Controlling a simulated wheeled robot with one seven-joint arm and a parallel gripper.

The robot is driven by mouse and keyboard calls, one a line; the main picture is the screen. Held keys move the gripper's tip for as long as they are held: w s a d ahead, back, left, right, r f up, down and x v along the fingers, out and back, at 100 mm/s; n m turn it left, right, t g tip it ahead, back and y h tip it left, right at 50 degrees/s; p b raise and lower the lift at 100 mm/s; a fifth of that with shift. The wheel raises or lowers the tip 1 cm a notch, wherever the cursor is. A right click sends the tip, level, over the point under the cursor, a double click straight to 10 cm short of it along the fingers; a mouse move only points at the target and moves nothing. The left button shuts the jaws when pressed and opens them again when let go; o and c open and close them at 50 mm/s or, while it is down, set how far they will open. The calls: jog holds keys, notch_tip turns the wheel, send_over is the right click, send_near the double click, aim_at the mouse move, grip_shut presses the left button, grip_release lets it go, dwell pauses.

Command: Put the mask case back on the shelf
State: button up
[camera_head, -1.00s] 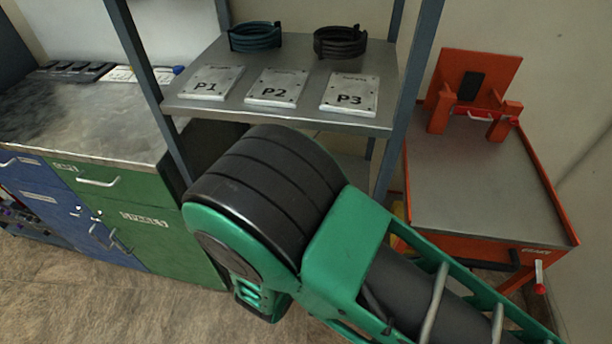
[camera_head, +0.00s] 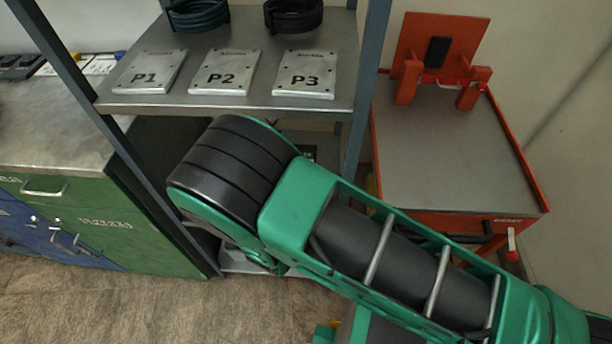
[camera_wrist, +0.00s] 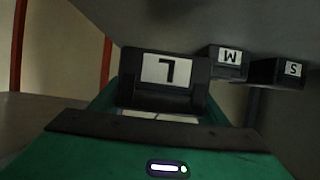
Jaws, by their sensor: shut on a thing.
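In the wrist view my gripper (camera_wrist: 164,104) is shut on a black case (camera_wrist: 166,72) with a white label marked L, which appears upside down. Two similar black cases, marked M (camera_wrist: 228,63) and S (camera_wrist: 280,73), stand in a row to its right, against a grey shelf surface (camera_wrist: 150,22) that fills the top of the picture. The L case is close to the M case. I cannot tell whether the L case touches the shelf. In the head view my arm hides my gripper and the cases, at the shelf unit's lower level.
The upper shelf (camera_head: 230,103) holds plates P1 (camera_head: 150,72), P2 (camera_head: 225,73) and P3 (camera_head: 305,76) and two coiled hoses. A blue-grey post (camera_head: 363,90) stands beside my arm. An orange cart (camera_head: 450,160) is at right, a green cabinet (camera_head: 100,230) at left.

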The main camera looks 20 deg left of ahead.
jog(key=shift+w+d+f, duration=0.45)
jog(key=shift+w+f, duration=0.1)
jog(key=shift+w, duration=0.25)
jog(key=shift+f, duration=1.95)
jog(key=o, duration=1.4)
jog(key=shift+f, duration=0.1)
jog(key=shift+s, duration=0.1)
jog(key=v, duration=1.2)
